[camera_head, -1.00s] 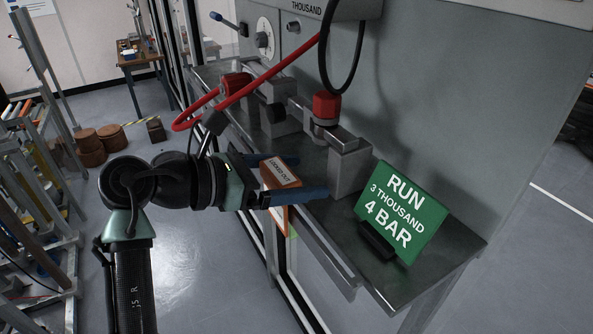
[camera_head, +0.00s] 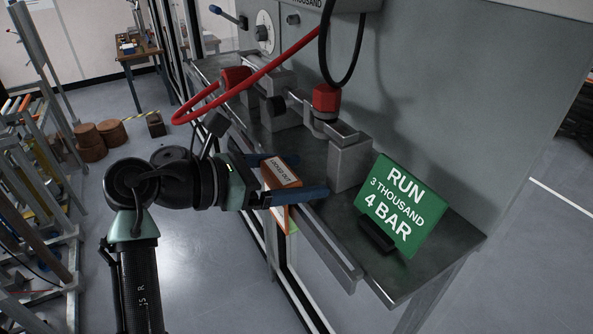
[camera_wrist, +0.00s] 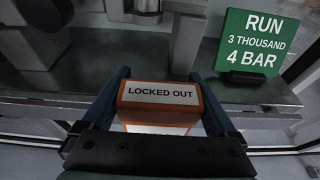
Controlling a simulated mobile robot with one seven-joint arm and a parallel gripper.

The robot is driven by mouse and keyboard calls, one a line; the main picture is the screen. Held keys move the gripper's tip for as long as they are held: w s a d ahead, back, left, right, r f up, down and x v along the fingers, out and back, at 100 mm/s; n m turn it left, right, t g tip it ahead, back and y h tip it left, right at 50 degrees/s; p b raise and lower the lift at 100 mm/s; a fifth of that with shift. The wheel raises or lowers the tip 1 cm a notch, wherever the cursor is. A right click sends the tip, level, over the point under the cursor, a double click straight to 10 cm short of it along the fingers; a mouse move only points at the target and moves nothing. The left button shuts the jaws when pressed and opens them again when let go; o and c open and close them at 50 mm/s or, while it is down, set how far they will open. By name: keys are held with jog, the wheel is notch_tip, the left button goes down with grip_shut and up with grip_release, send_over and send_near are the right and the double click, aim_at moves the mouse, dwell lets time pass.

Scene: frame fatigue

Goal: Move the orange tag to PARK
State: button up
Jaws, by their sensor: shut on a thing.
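The orange tag (camera_head: 281,172) has a white label reading LOCKED OUT. It sits between the two blue fingers of my gripper (camera_head: 288,178), which is shut on it. The tag is at the front edge of the grey metal bench, and its lower part hangs in front of that edge. In the wrist view the tag (camera_wrist: 160,94) lies between both fingers, with its label facing the camera. No place marked PARK can be read in these views.
A green sign (camera_head: 401,206) reading RUN 3 THOUSAND 4 BAR stands in a black holder on the bench (camera_head: 432,247), right of my gripper. Metal blocks with red caps (camera_head: 326,101) and a red hose (camera_head: 262,78) are behind.

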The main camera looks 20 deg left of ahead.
jog(key=shift+f, duration=0.3)
jog(key=o, duration=0.8)
jog(key=shift+c, duration=0.2)
jog(key=b+v, duration=0.5)
jog(key=v, duration=0.8)
jog(key=shift+r, duration=0.1)
